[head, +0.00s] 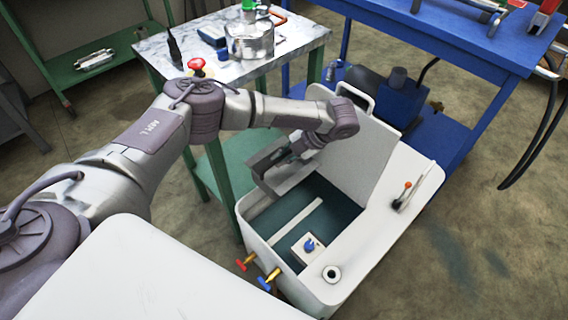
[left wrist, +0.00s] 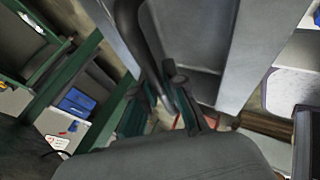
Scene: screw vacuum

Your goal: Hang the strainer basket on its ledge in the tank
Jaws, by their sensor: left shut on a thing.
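The tank (head: 388,225) is a white, open-topped box with its lid (head: 352,140) raised. Dark teal liquid or floor shows inside, crossed by a pale bar (head: 292,224); I cannot tell whether this bar is the ledge. My left gripper (head: 287,154) is over the tank's far left part, shut on the grey strainer basket (head: 284,182). The basket is at the opening, partly hidden by the gripper; I cannot tell whether it touches the tank. In the left wrist view, the gripper (left wrist: 178,98) is close to grey basket walls (left wrist: 200,35) and a dark curved bar. My right gripper is out of view.
A white block with a blue knob (head: 309,245) is inside the tank's near end. A marble-topped table (head: 215,65) stands behind, a blue bench (head: 480,45) at the right. Floor is clear at the right.

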